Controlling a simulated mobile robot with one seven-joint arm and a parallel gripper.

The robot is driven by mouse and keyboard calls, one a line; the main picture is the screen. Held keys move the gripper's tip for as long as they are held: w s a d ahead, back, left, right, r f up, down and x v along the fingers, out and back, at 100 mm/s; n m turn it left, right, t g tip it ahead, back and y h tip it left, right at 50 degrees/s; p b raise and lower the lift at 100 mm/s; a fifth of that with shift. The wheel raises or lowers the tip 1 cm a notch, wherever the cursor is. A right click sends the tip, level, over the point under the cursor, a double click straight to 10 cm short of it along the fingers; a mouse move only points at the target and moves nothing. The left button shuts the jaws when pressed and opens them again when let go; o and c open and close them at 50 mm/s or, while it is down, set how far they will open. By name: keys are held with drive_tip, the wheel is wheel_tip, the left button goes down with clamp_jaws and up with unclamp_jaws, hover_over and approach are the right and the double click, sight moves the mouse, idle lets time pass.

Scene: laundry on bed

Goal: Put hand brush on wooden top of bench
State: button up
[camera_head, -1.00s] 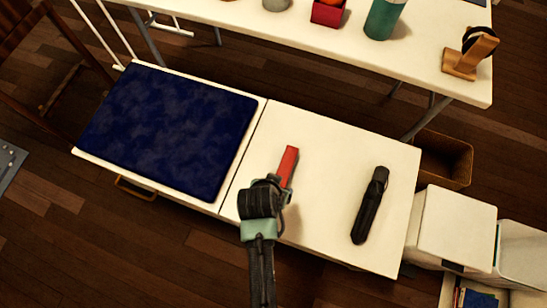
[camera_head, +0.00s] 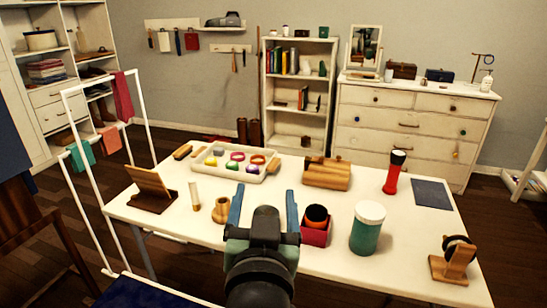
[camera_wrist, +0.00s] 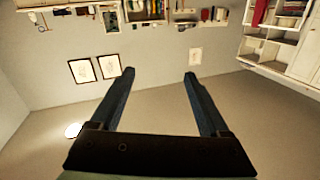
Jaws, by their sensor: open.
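My gripper (camera_head: 264,196) is open and empty, raised in front of the white table.
A white rail (camera_head: 92,185) with cloths stands left.

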drive_tip(key=s+r+t, duration=0.3)
drive_tip(key=s+r, duration=0.1)
drive_tip(key=r, duration=0.5)
drive_tip(key=s+d+r+n+t, duration=0.1)
drive_tip(key=s+r+t, duration=0.2)
drive_tip(key=r, duration=0.7)
drive_tip(key=s+r+t, duration=0.3)
drive_tip(key=s+r, duration=0.3)
drive_tip(key=r, duration=0.4)
drive_tip(key=shift+s+d+n+t, duration=0.15)
drive_tip(key=shift+s+n+t, duration=0.15)
drive_tip(key=shift+s, duration=0.1)
